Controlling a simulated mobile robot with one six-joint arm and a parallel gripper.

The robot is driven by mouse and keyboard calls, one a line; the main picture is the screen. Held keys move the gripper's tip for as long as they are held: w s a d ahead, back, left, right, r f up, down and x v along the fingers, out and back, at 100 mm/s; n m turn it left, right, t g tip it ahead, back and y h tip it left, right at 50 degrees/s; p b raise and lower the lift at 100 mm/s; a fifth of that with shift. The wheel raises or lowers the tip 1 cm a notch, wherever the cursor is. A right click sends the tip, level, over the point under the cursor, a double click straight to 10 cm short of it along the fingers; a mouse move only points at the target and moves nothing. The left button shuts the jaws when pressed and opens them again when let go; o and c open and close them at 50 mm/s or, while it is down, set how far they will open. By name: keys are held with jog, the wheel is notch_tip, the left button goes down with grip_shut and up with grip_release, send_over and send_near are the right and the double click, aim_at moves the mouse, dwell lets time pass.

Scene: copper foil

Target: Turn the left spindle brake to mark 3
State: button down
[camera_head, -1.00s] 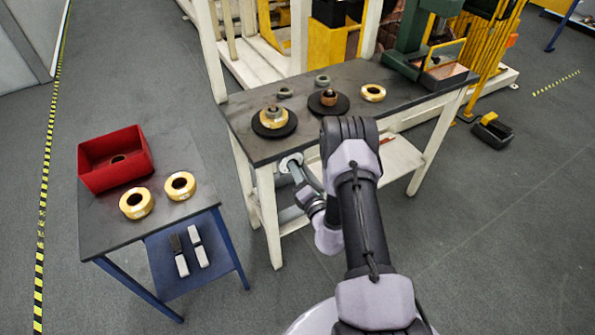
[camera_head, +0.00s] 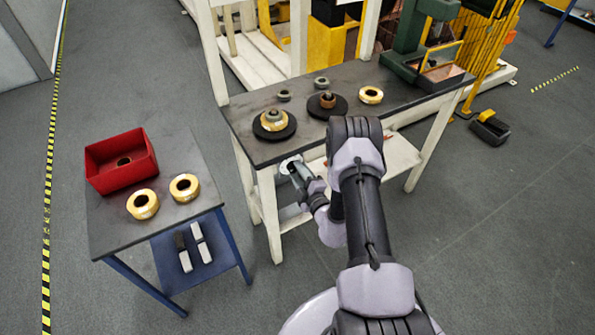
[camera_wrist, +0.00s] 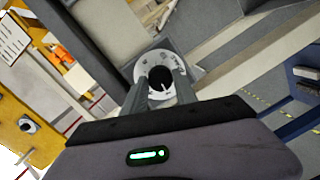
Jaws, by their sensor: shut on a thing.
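The left spindle brake is a round pale dial (camera_wrist: 143,68) with a black knob (camera_wrist: 160,79) at its centre, seen in the wrist view. A small white pointer line shows on the knob's lower right. Marks on the dial are too small to read. In the head view the dial (camera_head: 287,162) sits on the front of the bench (camera_head: 247,140), below the left spindle's black disc (camera_head: 289,131). My gripper (camera_wrist: 161,74) is shut on the knob, one finger on each side. It also shows in the head view (camera_head: 296,170); the knob is hidden there.
The left disc carries a yellow-white roll (camera_head: 271,126); a second disc (camera_head: 339,109) stands to its right. A small table (camera_head: 110,225) at left holds a red bin (camera_head: 118,178) and two rolls. My arm covers the bench's front middle.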

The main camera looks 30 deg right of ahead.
jog(key=m, duration=0.4)
jog(key=shift+d+r+y+p, duration=0.1)
jog(key=shift+y+p, duration=0.2)
jog(key=shift+y, duration=0.1)
jog(key=shift+w, duration=0.1)
dwell(0.4)
jog(key=c, duration=1)
grip_release()
jog(key=shift+o, duration=0.2)
jog(key=s+r+p, duration=0.2)
jog(key=s+p, duration=0.2)
jog(key=s, duration=1.3)
jog(key=shift+s, duration=0.2)
jog(key=shift+d, duration=0.1)
